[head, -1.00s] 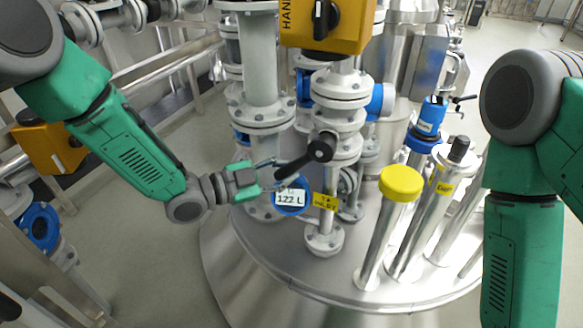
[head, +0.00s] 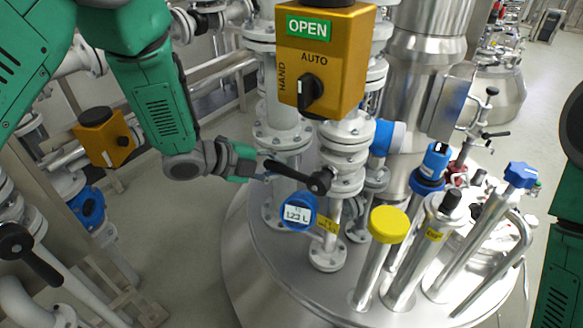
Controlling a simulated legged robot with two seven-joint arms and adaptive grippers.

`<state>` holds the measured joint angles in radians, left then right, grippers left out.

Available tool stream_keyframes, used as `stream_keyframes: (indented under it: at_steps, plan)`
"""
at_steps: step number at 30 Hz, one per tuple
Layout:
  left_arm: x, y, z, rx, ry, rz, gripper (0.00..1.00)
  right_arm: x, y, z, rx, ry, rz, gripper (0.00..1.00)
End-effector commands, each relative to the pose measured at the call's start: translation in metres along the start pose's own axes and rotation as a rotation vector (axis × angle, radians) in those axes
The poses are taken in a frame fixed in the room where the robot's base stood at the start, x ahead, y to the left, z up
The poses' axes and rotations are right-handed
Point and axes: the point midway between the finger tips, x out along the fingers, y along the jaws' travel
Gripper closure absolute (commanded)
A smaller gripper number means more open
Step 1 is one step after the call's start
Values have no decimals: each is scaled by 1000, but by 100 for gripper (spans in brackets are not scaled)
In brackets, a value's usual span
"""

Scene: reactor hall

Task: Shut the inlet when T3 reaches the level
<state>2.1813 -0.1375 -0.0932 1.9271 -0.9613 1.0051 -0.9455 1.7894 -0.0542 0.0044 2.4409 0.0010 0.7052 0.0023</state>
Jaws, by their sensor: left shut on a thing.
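A black lever handle (head: 296,175) sits on the white flanged inlet pipe (head: 343,160) above the steel tank lid. My left gripper (head: 268,168) is shut on the lever's outer end, left of its round black hub. Just below hangs a round blue level display (head: 298,212) that appears to read 123 L, with a yellow tag (head: 328,222) beside it whose text I cannot read surely. Above is a yellow actuator box (head: 322,60) with a green OPEN sign and a black HAND/AUTO knob. My right arm shows at the right edge; its gripper is out of view.
The tank lid (head: 290,275) carries a yellow-capped tube (head: 388,225), a blue-topped sensor (head: 432,165) and several steel pipes right of the lever. Another yellow box (head: 104,137) and pipework stand at left. Open floor (head: 185,240) lies left of the tank.

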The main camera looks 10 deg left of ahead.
Motion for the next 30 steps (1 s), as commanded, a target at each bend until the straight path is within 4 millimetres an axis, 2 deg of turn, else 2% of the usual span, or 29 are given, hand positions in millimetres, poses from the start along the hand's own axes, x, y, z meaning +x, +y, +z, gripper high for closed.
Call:
stream_keyframes:
  at_steps: [6, 19, 20, 21, 22, 30]
  plan:
    - [-8, -6, 3, 36, -26, 10, 100, -5, 0, 0, -1, 0, 0, 60]
    - [-7, -6, 2, 42, -30, 13, 100, -5, 0, 0, -1, 0, 0, 60]
    - [-7, -6, 2, 42, -30, 13, 80, -5, 0, 0, -1, 0, 0, 60]
    - [-7, -6, 2, 42, -30, 13, 66, -5, 0, 0, -1, 0, 0, 60]
    - [-7, -6, 2, 42, -31, 14, 60, -5, 0, 0, -1, 0, 0, 60]
    - [-4, -6, 2, 40, -30, 17, 60, -4, 0, 0, -1, 0, 0, 60]
